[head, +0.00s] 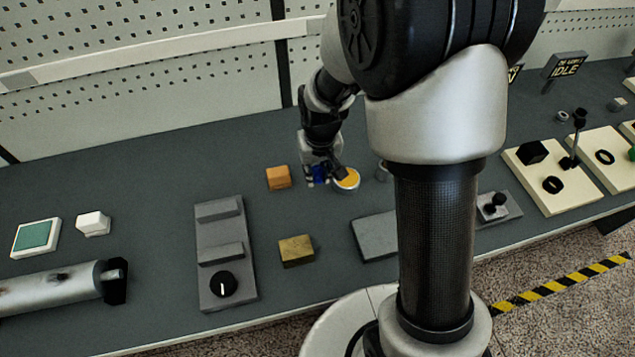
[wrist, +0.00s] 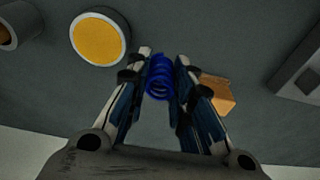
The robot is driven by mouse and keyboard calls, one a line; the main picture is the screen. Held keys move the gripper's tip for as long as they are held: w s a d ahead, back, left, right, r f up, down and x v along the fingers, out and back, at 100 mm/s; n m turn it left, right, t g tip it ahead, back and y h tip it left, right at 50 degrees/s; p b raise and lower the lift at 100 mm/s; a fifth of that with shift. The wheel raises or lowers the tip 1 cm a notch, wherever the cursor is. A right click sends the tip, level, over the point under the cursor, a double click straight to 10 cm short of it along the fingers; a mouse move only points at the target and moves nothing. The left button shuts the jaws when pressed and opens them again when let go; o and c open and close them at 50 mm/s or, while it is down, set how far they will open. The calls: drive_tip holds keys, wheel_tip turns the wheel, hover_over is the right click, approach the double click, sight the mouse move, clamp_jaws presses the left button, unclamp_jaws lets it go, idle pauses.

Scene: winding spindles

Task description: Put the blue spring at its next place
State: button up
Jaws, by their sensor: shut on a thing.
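The blue spring (wrist: 160,77) is between the two fingers of my gripper (wrist: 161,75) in the wrist view, with its coils showing at the fingertips. In the head view my gripper (head: 319,172) is low over the grey bench, just left of a round yellow-topped disc (head: 347,179). The disc also shows at the upper left of the wrist view (wrist: 98,39), apart from the fingers. In the head view the spring is mostly hidden by the fingers. I cannot tell whether it touches the bench.
An orange block (head: 278,178) stands left of my gripper and a brass block (head: 296,251) nearer the front. A grey fixture with a black knob (head: 223,285) stands further left. A small grey cylinder (head: 382,172) is right of the disc. Cream boards (head: 552,178) lie at right.

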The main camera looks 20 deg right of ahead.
sight(317, 182)
wheel_tip(317, 182, down, 4)
drive_tip(key=shift+f+b, duration=0.1)
drive_tip(key=shift+b, duration=0.5)
drive_tip(key=shift+f, duration=0.15)
drive_tip(key=o, duration=0.9)
drive_tip(key=shift+c, duration=0.2)
